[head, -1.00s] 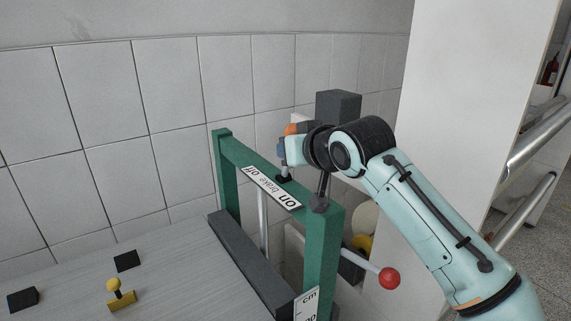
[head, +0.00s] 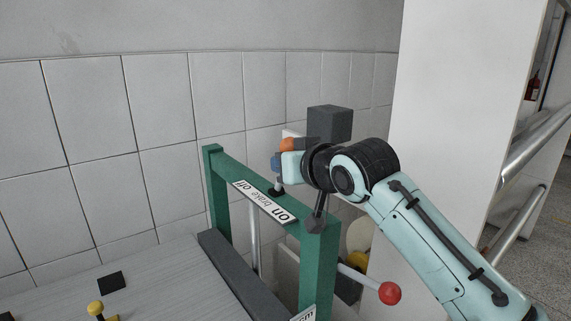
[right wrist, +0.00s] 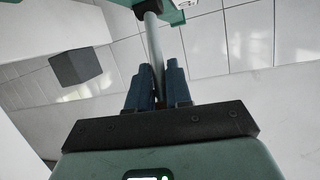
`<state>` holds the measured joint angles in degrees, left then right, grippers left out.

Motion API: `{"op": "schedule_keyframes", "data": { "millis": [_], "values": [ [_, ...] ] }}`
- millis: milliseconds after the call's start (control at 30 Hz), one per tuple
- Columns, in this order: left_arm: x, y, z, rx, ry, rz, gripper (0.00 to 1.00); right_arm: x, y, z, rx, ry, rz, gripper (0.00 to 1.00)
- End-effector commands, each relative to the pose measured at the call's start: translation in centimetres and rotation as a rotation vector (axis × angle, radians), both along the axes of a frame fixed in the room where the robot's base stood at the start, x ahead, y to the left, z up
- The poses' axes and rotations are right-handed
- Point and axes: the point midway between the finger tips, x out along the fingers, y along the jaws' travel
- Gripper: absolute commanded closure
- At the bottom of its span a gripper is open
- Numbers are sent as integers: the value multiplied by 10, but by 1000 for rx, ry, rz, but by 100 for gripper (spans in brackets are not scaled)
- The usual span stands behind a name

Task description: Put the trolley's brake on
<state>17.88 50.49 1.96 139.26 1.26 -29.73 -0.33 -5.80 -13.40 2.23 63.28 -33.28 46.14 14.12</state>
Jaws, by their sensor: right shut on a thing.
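The trolley's green frame (head: 317,270) stands in the middle of the head view. A label (head: 262,201) on its top bar has "off" at the far end, "brake" in the middle and "on" at the near end. A thin grey lever (head: 278,182) rises from a black base on the bar, beside the label's "brake" to "on" part. My right gripper (head: 276,163) reaches in from the right and is shut on the lever. In the right wrist view, the blue fingers (right wrist: 157,92) are on both sides of the lever (right wrist: 154,45). My left gripper is out of view.
A red ball knob (head: 390,293) on a rod sticks out right of the frame. A dark grey block (head: 330,124) is behind my gripper near the tiled wall. A yellow knob (head: 96,308) and a black block (head: 112,281) are on the grey deck (head: 160,275).

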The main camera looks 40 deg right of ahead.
Motion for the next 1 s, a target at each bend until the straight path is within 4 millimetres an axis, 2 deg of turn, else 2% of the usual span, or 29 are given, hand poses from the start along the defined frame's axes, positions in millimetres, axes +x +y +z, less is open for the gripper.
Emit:
{"op": "schedule_keyframes", "data": {
  "millis": [33,100,133,433,567,1000],
  "values": [
    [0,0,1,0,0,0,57,-5,-2,11,-2,-28,-4,71],
    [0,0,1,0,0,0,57,-4,-2,10,-2,-26,-4,48],
    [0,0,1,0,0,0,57,-4,-2,9,-2,-25,-4,43],
    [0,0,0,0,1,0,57,-3,-1,6,-1,-15,-2,43],
    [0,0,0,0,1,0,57,-12,1,9,-1,-16,-3,43],
    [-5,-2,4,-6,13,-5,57,-98,23,38,-2,-20,-4,43]
  ]
}}
